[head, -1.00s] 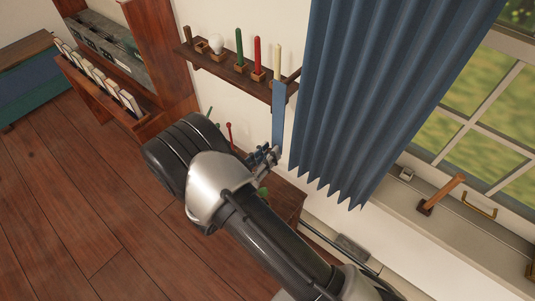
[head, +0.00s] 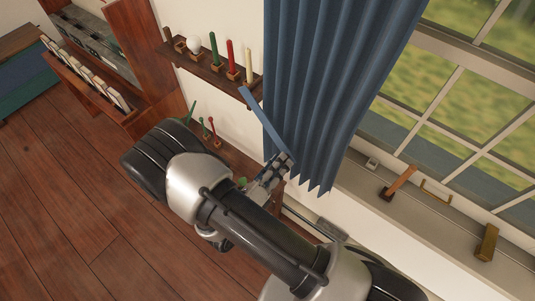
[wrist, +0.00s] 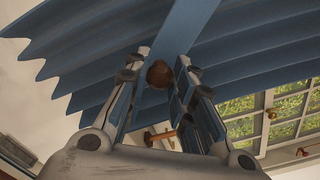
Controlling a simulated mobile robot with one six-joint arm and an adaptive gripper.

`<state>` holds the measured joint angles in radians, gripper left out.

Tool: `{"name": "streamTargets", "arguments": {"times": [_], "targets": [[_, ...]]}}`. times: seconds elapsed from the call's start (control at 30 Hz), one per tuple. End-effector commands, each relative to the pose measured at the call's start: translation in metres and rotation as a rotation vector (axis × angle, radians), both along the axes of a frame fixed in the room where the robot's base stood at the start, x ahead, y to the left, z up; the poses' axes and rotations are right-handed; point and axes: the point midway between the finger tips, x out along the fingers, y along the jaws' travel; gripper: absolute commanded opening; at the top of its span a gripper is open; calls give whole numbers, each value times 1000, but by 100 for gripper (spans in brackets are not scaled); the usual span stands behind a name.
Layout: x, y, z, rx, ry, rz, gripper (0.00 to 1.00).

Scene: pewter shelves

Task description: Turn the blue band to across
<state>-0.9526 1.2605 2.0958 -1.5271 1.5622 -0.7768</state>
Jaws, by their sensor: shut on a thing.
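The blue band (head: 262,115) is a flat strip beside the blue curtain (head: 325,80). In the head view it slants from the shelf's right end down to the right, to my gripper (head: 283,162). In the wrist view the blue band (wrist: 180,35) runs between the fingers of my gripper (wrist: 160,68). A brown wooden knob (wrist: 158,74) shows against the band between the fingertips. My gripper is shut on the band at its lower end. The exact contact is partly hidden by the fingers.
A wall shelf (head: 205,75) holds several candles and a white bulb (head: 194,44). The curtain hangs close behind my gripper. The window sill (head: 440,225) on the right carries a wooden lever (head: 400,180) and small fittings. The floor at left is clear.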

Motion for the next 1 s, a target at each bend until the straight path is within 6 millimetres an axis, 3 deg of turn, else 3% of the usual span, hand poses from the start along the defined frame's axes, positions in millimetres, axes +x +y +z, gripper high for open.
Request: {"name": "streamTargets", "arguments": {"times": [0.03,0.43,0.7,1.0], "targets": [[-6,-7,14,-40,33,-3,0],[-34,-44,83,-337,264,-1,0],[-43,-55,128,-508,398,-1,0],[-45,-58,158,-630,493,0,0]]}}
